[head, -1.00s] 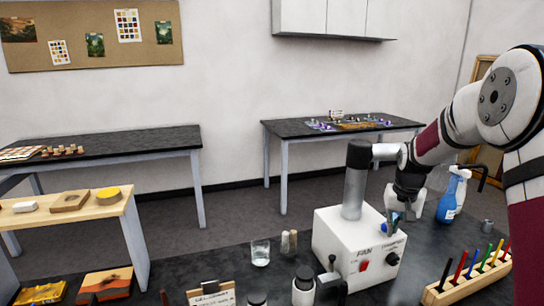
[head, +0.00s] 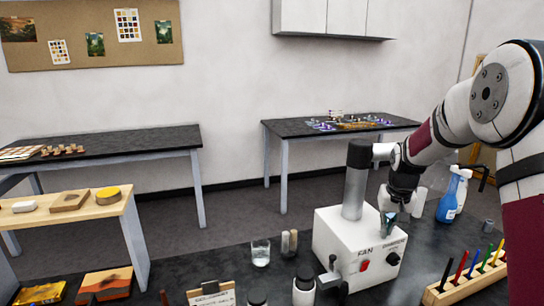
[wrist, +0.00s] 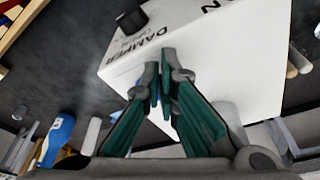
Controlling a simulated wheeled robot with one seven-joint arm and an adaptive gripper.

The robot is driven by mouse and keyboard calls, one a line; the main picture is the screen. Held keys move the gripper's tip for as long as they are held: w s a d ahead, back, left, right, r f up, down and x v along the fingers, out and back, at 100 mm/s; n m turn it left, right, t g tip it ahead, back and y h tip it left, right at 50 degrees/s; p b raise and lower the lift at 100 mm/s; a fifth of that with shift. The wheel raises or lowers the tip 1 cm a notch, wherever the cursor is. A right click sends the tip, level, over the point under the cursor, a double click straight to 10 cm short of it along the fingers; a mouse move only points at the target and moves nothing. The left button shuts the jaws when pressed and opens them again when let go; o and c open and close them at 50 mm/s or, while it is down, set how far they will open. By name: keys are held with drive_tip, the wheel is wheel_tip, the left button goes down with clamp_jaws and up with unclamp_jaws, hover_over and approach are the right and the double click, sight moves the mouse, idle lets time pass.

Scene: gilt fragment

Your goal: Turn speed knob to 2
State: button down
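The white fan box (head: 335,243) stands on the dark bench with a grey pipe rising from its top. A round black knob (head: 393,258) is on its front face, right of a red switch. In the wrist view the knob (wrist: 132,20) shows at the top, beside printing that looks like "DAMPER"; its setting is too small to read. My gripper (head: 389,226) is above the right front of the box, apart from the knob. In the wrist view its teal fingers (wrist: 160,72) come together at the tips, with nothing seen held between them.
A blue spray bottle (head: 452,195) stands right of the box. A wooden rack of coloured pens (head: 470,275) is at the front right. A glass (head: 261,252) and small bottles (head: 303,288) stand left and in front.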

drive_tip(key=shift+r+p, duration=0.35)
drive_tip(key=shift+r, duration=2.65)
drive_tip(key=s+a+r+n+t, duration=0.1)
drive_tip(key=s+a+r, duration=0.3)
drive_tip(key=s+r, duration=0.4)
drive_tip(key=s+a+r, duration=0.5)
drive_tip(key=s+r, duration=0.1)
drive_tip(key=s, duration=0.4)
drive_tip(key=s+a+f, duration=0.1)
drive_tip(key=s+a, duration=0.1)
drive_tip(key=s, duration=0.8)
drive_tip(key=s+a+f+n+t, duration=0.1)
drive_tip(key=s+a, duration=0.1)
drive_tip(key=s, duration=0.7)
drive_tip(key=shift+s+t+y, duration=0.3)
drive_tip(key=shift+s, duration=0.1)
drive_tip(key=shift+w+f, duration=0.1)
